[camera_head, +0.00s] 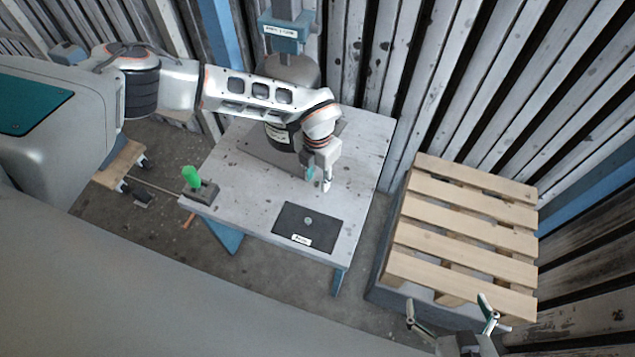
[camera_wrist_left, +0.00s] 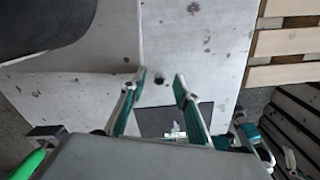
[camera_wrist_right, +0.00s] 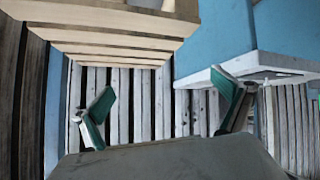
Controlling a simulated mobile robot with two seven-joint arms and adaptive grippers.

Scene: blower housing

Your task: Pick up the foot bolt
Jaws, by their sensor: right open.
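My left gripper (camera_head: 319,180) is over the right part of the table, pointing down. In the left wrist view its fingers (camera_wrist_left: 160,76) are open with nothing held between them. A small dark spot (camera_wrist_left: 159,81) shows on the light surface between the fingertips; I cannot tell whether it is the foot bolt, a hole or a stain. A small round grey item (camera_head: 308,221) lies on a black labelled mat (camera_head: 328,230) in front of the gripper; I cannot tell what it is. My right gripper (camera_head: 447,303) is open and empty, away from the table at the lower right.
The grey table (camera_head: 236,165) also bears a green-handled item (camera_head: 192,177) in a dark block at its left corner. My left arm partly hides a large grey housing (camera_head: 288,68) at the back. A wooden pallet (camera_head: 462,235) stands right of the table. Slatted walls stand behind.

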